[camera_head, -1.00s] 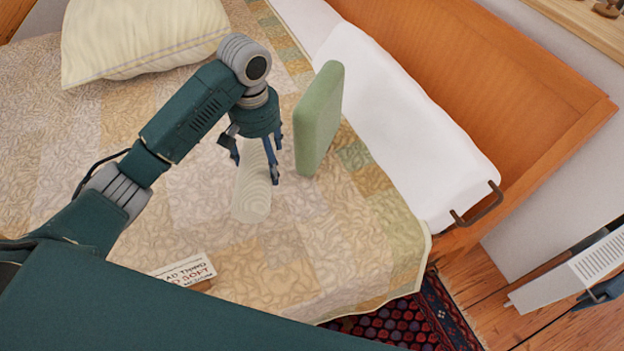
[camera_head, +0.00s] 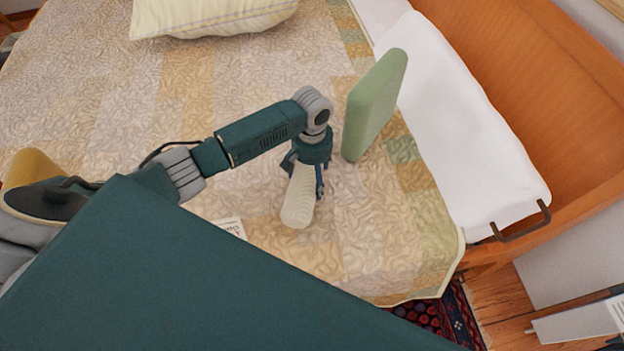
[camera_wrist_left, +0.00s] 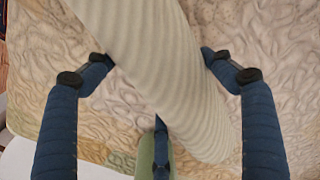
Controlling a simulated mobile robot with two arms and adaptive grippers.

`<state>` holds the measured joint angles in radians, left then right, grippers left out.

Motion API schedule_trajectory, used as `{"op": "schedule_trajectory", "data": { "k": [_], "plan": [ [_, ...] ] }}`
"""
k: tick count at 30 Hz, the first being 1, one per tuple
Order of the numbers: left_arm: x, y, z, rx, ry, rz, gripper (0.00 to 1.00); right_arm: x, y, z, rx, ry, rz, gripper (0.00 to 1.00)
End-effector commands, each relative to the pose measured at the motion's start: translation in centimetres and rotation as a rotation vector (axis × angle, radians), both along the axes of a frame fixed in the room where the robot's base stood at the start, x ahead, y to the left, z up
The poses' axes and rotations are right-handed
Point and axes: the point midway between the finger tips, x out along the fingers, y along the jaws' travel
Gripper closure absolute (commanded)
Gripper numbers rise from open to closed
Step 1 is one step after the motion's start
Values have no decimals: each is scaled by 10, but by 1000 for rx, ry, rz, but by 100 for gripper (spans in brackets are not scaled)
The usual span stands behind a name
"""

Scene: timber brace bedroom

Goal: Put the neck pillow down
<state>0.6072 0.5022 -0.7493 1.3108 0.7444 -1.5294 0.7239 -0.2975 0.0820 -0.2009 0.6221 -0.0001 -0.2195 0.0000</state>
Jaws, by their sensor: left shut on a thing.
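The neck pillow (camera_head: 298,202) is a cream, ribbed roll. My right gripper is not in view.
A green block-like cushion (camera_head: 374,105) stands on edge right of the gripper. A striped pillow (camera_head: 215,15) lies at the back.

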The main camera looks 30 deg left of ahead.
Motion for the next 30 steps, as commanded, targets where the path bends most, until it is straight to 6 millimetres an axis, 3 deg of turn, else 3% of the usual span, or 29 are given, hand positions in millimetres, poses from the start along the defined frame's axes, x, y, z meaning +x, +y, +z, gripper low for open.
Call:
{"op": "schedule_trajectory", "data": {
  "k": [4,16,17,19,30],
  "plan": [
    [0,-1,-19,-1,0,0,55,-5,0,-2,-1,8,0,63],
    [1,-1,-24,0,-2,0,55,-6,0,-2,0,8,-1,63],
    [0,0,-24,-1,-1,0,14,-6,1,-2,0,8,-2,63],
    [0,0,-24,0,-1,0,0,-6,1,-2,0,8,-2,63],
    [1,0,-20,1,-2,-1,0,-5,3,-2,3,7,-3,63]
  ]
}}
